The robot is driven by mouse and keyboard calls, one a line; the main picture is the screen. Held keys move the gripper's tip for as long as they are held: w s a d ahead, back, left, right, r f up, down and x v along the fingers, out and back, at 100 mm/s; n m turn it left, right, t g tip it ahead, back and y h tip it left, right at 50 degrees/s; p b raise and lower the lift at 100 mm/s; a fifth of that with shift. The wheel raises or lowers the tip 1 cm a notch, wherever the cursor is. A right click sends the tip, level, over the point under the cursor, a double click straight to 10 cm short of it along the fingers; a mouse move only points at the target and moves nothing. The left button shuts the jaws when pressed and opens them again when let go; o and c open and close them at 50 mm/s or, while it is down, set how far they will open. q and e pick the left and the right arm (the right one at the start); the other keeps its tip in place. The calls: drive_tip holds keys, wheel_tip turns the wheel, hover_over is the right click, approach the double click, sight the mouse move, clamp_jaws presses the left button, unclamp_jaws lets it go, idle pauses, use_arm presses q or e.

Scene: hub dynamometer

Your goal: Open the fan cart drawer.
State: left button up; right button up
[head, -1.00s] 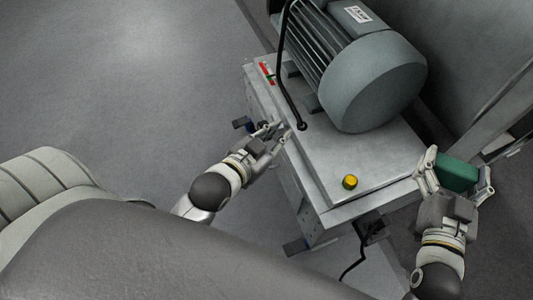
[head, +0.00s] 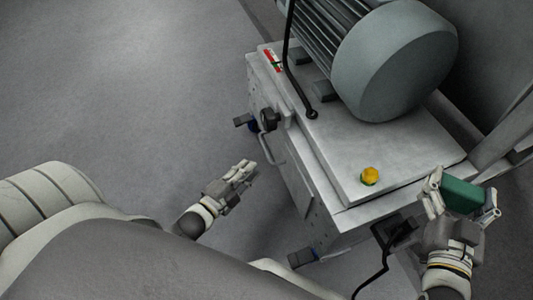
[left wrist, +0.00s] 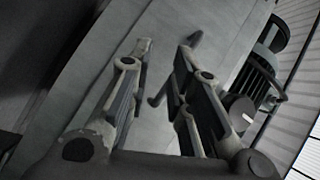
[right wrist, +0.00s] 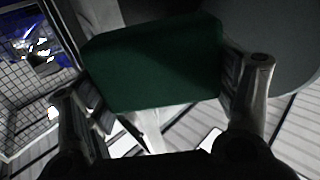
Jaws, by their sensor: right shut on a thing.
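The fan cart (head: 350,155) is a grey metal cabinet in the head view. Its drawer handle (head: 270,151) is a thin bar on the left-facing side, and the drawer front around it looks flush with the cart. My left gripper (head: 246,168) is beside the handle, apart from it, with nothing in it. In the left wrist view its fingers (left wrist: 164,48) are spread, and the handle (left wrist: 160,92) shows beyond and between them. My right gripper (head: 464,195) is shut on a green block (head: 462,196), near the cart's right corner; the block fills the right wrist view (right wrist: 155,65).
A large grey motor (head: 395,60) sits on the cart top, with a yellow button (head: 370,176) near the front corner. A black knob (head: 269,118) projects above the handle. A black cable (head: 384,265) hangs at the front. Floor left of the cart is clear.

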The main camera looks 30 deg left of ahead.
sight(266, 151)
drive_tip(key=shift+f, duration=0.1)
use_arm(q)
drive_tip(key=shift+s+a+m+t+h, duration=0.55)
drive_tip(key=shift+s+m+t+h, duration=0.75)
drive_tip(key=shift+s+m+h, duration=1.15)
use_arm(e)
drive_tip(key=shift+f, duration=0.1)
use_arm(q)
drive_tip(key=shift+m+y, duration=0.45)
drive_tip(key=shift+m, duration=0.1)
drive_tip(key=b+x, duration=0.1)
drive_tip(key=x, duration=0.3)
drive_tip(key=b+x, duration=0.1)
drive_tip(key=x, duration=0.3)
drive_tip(key=b+x, duration=0.2)
drive_tip(key=x, duration=0.3)
drive_tip(key=shift+a+r, duration=0.15)
drive_tip(key=shift+r, duration=0.1)
use_arm(e)
wheel_tip(266, 151, down, 4)
drive_tip(key=shift+r, duration=0.25)
use_arm(q)
clamp_jaws()
drive_tip(key=shift+s, duration=0.1)
